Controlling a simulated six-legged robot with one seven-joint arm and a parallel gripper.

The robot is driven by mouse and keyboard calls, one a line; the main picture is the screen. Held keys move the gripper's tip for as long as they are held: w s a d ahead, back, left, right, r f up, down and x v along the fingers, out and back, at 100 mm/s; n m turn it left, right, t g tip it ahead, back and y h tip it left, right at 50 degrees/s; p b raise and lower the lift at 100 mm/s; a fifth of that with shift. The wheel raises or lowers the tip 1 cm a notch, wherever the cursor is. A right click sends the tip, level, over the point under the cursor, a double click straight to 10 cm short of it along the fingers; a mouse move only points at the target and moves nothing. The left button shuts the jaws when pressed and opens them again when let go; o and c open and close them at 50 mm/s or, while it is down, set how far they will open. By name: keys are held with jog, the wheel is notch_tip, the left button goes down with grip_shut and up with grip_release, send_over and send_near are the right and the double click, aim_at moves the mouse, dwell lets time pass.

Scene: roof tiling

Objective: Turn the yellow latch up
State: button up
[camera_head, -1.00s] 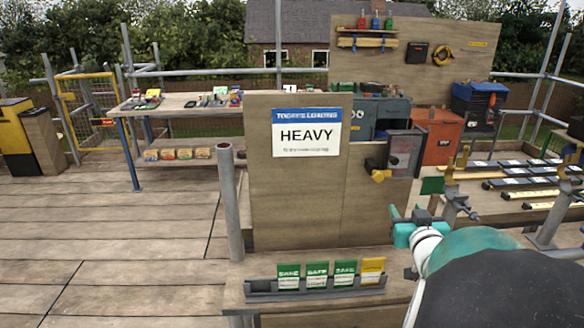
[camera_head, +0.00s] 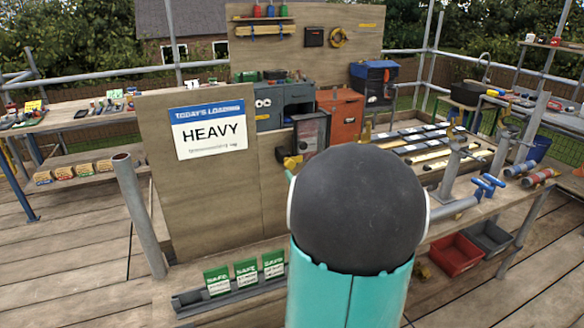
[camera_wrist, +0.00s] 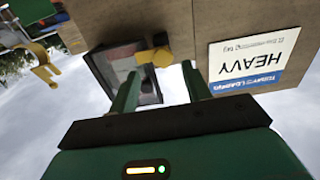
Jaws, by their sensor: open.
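The yellow latch (camera_head: 291,161) sits at the lower left of a grey box with a clear front (camera_head: 311,134), on the edge of the plywood board. In the wrist view, which is upside down, the yellow latch (camera_wrist: 157,57) shows between and just beyond the two green fingertips. My gripper (camera_wrist: 160,72) is open and empty, its fingers on either side of the latch in the picture. I cannot tell if they touch it. The grey box (camera_wrist: 130,70) is partly behind the left finger. In the head view my arm hides the gripper.
The plywood board (camera_head: 215,205) carries a HEAVY sign (camera_head: 209,130). A rack of green cards (camera_head: 245,277) stands at its foot, beside a grey pole (camera_head: 138,215). A bench with clamps (camera_head: 450,165) and red and grey bins (camera_head: 455,258) lies right.

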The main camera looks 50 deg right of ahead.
jog(key=x, duration=0.5)
jog(key=shift+w+a, duration=0.1)
jog(key=shift+a, duration=0.1)
jog(key=c, duration=1)
jog(key=shift+n, duration=9)
